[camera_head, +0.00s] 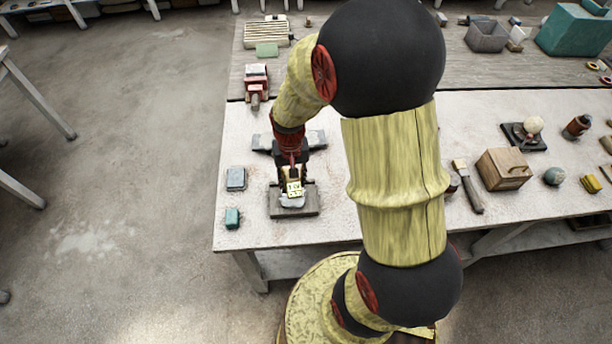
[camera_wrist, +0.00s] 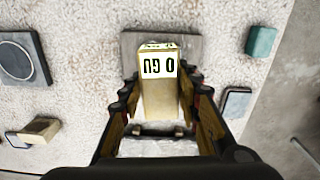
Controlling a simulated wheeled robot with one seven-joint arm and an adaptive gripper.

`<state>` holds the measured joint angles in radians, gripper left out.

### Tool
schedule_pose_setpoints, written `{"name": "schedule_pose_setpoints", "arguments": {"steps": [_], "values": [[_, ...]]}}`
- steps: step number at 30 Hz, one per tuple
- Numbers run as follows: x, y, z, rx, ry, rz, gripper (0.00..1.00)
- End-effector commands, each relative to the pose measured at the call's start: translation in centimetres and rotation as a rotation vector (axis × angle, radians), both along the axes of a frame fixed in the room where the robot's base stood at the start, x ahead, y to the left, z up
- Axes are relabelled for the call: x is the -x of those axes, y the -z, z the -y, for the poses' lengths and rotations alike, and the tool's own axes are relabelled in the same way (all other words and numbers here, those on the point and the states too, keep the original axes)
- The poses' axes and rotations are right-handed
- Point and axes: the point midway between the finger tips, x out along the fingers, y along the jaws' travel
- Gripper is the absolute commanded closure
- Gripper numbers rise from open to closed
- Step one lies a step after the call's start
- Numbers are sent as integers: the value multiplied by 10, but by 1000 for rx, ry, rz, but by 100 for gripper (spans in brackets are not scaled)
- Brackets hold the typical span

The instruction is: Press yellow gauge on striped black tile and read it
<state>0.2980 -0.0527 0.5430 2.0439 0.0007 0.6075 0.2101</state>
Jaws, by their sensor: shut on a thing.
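The yellow gauge (camera_head: 294,187) is between the fingers of my gripper (camera_head: 291,180), over the near left part of the table. In the wrist view the gauge (camera_wrist: 158,95) is a tan-yellow block with a white face and dark characters at its end. The fingers (camera_wrist: 158,82) close on both its sides. The characters appear turned, with a 0 at the right; I cannot read them surely. A grey, flat tile (camera_head: 309,210) lies beneath, and its edge shows in the wrist view (camera_wrist: 130,42). I see no clear stripes. I cannot tell whether the gauge touches it.
A teal block (camera_head: 232,218) and a small grey-blue tile (camera_head: 236,178) lie to the left. A red vise-like tool (camera_head: 256,84) stands behind. A wooden box (camera_head: 503,169) and a brush (camera_head: 468,187) are to the right. My arm hides the table's middle.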

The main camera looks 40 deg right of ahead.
Motion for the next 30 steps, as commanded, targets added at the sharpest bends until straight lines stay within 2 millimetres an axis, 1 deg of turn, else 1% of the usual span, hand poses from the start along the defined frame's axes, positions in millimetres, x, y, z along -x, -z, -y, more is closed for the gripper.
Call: {"name": "schedule_pose_setpoints", "arguments": {"steps": [3, 6, 10, 14, 27, 30], "values": [[-4, 0, 2, 0, 75, 0, 87], [-6, 0, 3, 0, 115, 0, 87], [-6, 3, 3, 0, 133, 0, 87], [-6, 10, 3, 0, 133, 0, 87], [-6, 52, 3, 1, 131, 1, 87], [-6, 58, 3, 1, 131, 1, 87]]}}
